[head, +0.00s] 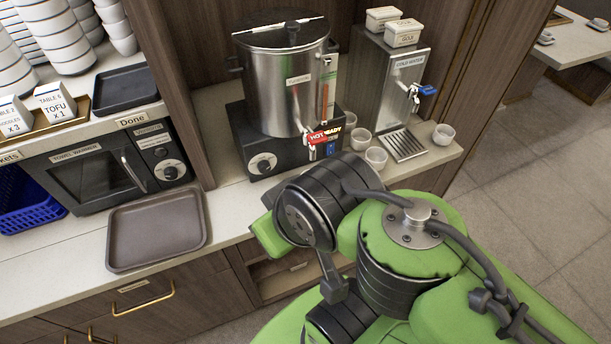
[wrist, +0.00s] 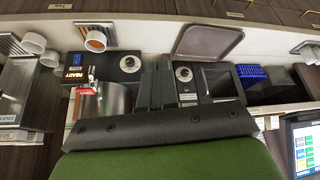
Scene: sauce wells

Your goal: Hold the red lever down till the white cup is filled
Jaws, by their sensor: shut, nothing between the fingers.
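The red lever (head: 322,136), marked HOT, is on the tap at the front of the steel urn (head: 285,80). It also shows in the wrist view (wrist: 88,91), left of my gripper. My gripper (wrist: 162,68) is shut and empty, apart from the lever. In the head view my arm hides its fingertips. In the wrist view a white cup (wrist: 96,41) stands on a small grate near the urn's base; its inside looks orange-brown, and I cannot tell its fill level. My arm hides this cup in the head view.
White cups (head: 376,158) stand between the urn and the cold-water dispenser (head: 390,75), which has a blue lever (head: 428,90). Another cup (head: 443,133) is right of its grate (head: 403,146). A brown tray (head: 156,228) lies on the counter before the towel warmer (head: 100,170).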

